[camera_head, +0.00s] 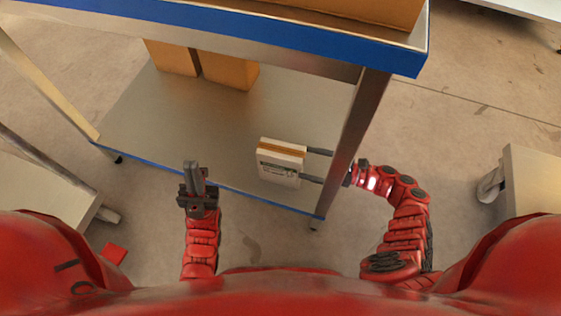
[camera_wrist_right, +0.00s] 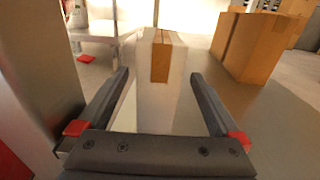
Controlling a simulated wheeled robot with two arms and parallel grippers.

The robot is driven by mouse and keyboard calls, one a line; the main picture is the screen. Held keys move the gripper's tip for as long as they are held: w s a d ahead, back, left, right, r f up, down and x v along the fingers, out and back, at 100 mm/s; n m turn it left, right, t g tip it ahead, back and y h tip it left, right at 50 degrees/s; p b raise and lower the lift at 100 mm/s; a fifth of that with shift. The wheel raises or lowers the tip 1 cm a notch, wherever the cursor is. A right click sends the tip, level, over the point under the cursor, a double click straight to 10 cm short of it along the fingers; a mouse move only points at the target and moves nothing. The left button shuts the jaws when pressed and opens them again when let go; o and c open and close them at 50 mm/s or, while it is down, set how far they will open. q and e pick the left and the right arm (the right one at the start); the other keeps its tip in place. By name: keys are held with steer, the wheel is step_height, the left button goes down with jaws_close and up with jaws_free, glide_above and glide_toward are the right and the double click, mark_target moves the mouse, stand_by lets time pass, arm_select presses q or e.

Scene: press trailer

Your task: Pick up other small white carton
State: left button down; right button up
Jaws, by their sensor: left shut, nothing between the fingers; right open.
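A small white carton (camera_head: 281,164) with a brown tape strip stands on the lower shelf (camera_head: 215,125) of the trailer, near its front right corner. My right gripper (camera_head: 318,166) is open, reaching in past the corner post from the right, with its fingertips at the carton's right side. In the right wrist view the white carton (camera_wrist_right: 160,90) stands between the two spread fingers of my right gripper (camera_wrist_right: 160,85), with gaps on both sides. My left gripper (camera_head: 194,176) is shut and empty at the shelf's front edge, left of the carton.
Brown boxes (camera_head: 230,72) stand at the back of the lower shelf. The upper shelf with a blue edge (camera_head: 270,38) overhangs it. A metal corner post (camera_head: 350,135) is close to my right gripper. The shelf between carton and left post is clear.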

mark_target(281, 165)
steer(key=x, duration=0.4)
steer(key=shift+d, duration=0.1)
steer(key=shift+x, duration=2.75)
steer(key=shift+r, duration=0.15)
jaws_close()
